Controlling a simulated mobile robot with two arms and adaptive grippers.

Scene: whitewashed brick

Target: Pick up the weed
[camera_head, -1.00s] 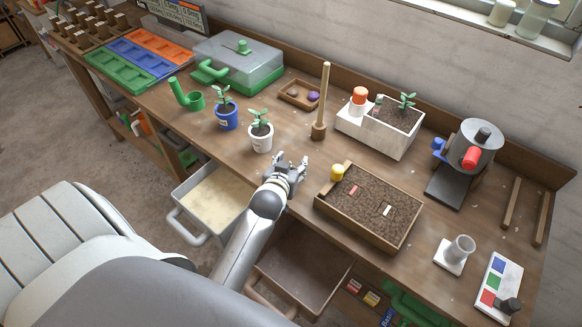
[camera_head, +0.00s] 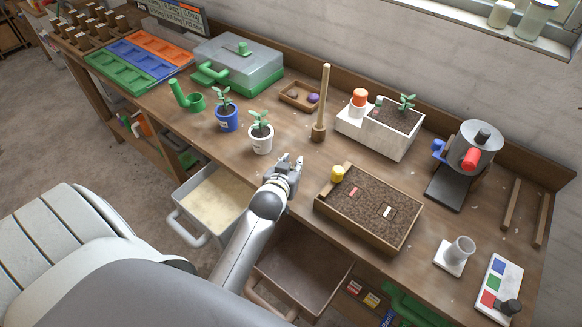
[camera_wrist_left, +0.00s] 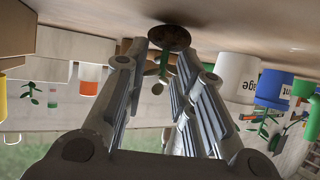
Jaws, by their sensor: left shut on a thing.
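My left gripper (camera_head: 289,162) is low over the front middle of the bench, between the white pot and the soil tray. In the left wrist view, its fingers (camera_wrist_left: 162,60) are closed in around a thin green stem with a pale round end, the weed (camera_wrist_left: 163,66). The weed stands at a dark brown round patch (camera_wrist_left: 168,38) on the bench top, which shows at the top of that view. In the head view the gripper hides the weed. My right gripper is not in view.
A white pot (camera_head: 260,143) and a blue pot (camera_head: 227,122) with seedlings stand left of the gripper. A wooden soil tray (camera_head: 368,240) lies to the right. An upright wooden-handled tool (camera_head: 321,105) and a white planter (camera_head: 379,140) stand behind. Open drawers (camera_head: 220,178) jut out in front.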

